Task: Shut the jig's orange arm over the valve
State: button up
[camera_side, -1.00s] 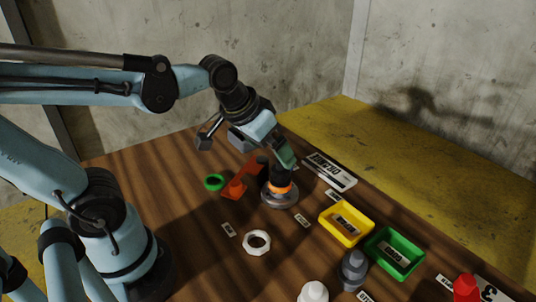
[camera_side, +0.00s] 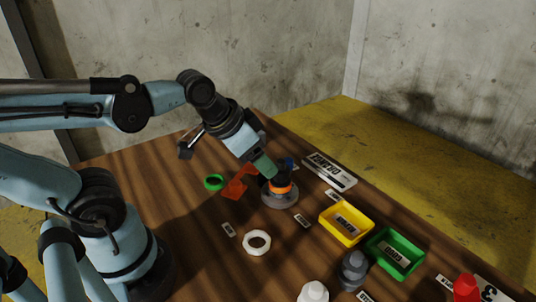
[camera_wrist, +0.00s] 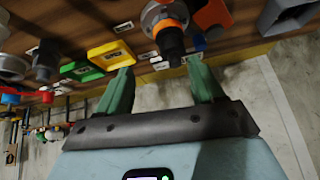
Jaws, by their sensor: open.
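The valve (camera_side: 281,183) is dark with an orange band and stands upright on a round grey base. In the wrist view the valve (camera_wrist: 170,43) shows between and beyond my fingertips. The jig's orange arm (camera_side: 237,186) lies to the left of the valve, off its top; an orange part (camera_wrist: 212,14) shows beside the valve in the wrist view. My gripper (camera_wrist: 160,72) is open, with its green fingers apart and nothing between them. In the side view my gripper (camera_side: 264,166) is just above and behind the valve; whether it touches is unclear.
A yellow tray (camera_side: 323,231) and a green tray (camera_side: 421,245) stand to the right. A green ring (camera_side: 214,182) lies left of the orange arm. A white ring (camera_side: 257,242) and a grey fitting (camera_side: 353,268) are nearer the front. A blue item (camera_side: 289,163) is partly hidden behind my gripper.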

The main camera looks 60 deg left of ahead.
jog(key=shift+s+a+r+m+g, duration=0.15)
jog(key=shift+r+m+g, duration=0.1)
jog(key=shift+m, duration=0.2)
jog(key=shift+a+r+m+g, duration=0.1)
jog(key=shift+m+g, duration=0.15)
jog(key=shift+m, duration=0.2)
jog(key=shift+c, duration=0.7)
jog(key=m+g, duration=0.6)
jog(key=m, duration=0.6)
send_near(236, 182)
jog(key=shift+s+a+f, duration=0.1)
jog(key=shift+f, duration=2.25)
jog(key=shift+s+f, duration=0.1)
jog(key=shift+f, duration=2.3)
grip_shut()
